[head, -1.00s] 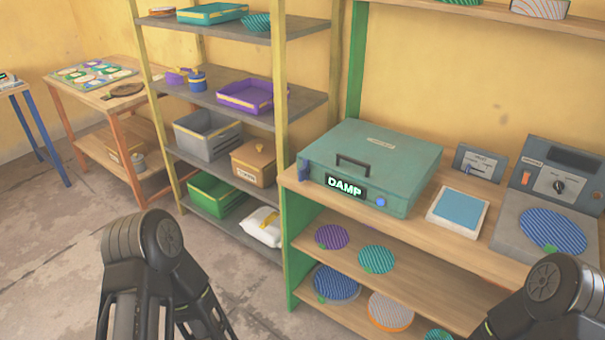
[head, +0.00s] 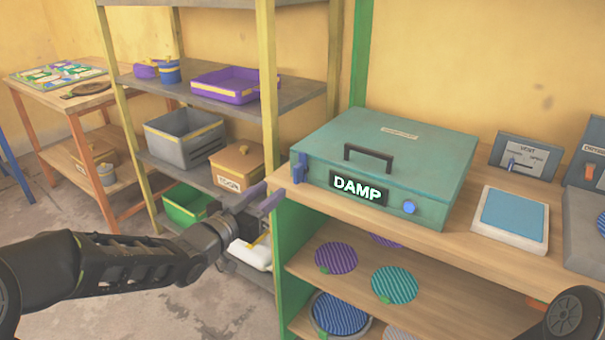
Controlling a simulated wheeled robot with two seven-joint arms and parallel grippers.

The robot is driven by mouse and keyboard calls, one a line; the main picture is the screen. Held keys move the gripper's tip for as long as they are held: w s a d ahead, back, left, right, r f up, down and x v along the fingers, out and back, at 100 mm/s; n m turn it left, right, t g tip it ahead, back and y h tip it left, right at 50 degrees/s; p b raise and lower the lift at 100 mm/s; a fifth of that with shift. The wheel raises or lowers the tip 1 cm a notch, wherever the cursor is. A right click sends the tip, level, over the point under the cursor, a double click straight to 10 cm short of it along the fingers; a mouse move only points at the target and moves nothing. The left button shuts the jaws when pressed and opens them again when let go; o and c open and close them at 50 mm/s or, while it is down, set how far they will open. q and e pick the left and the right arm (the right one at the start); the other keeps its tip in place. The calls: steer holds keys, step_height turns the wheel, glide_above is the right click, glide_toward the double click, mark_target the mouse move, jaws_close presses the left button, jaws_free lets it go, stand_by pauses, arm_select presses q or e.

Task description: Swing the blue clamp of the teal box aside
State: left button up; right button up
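The teal box (head: 385,160) sits closed on the wooden bench, with a dark handle on its lid. A lit sign reading DAMP (head: 358,188) is on its front. The blue clamp (head: 299,168) is upright at the box's left front corner. A round blue knob (head: 409,207) is on the front, right of the sign. My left gripper (head: 263,196) is open and empty, a little left of and below the clamp, apart from it in the picture. Only a dark part of my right arm shows at the lower right; its gripper is out of view.
A pad with a blue top (head: 512,214) lies right of the box. A grey panel with a lever (head: 527,156) stands behind it. Striped discs (head: 394,284) lie on the shelf below. A shelf rack (head: 270,100) with bins stands left of the bench.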

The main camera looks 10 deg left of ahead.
mark_target(295, 172)
arm_select(q)
steer(key=shift+m+h, duration=0.3)
steer(key=shift+h, duration=0.3)
steer(key=shift+w+d+r+b, duration=0.1)
steer(key=shift+w+d+r, duration=0.15)
steer(key=shift+w+d, duration=0.7)
steer(key=shift+w+d+r+b, duration=0.1)
steer(key=shift+w+d+r, duration=0.25)
steer(key=shift+w, duration=1.05)
steer(key=shift+w+d+r+b, duration=0.15)
steer(key=shift+w+d, duration=0.65)
steer(key=shift+w, duration=0.4)
jaws_close()
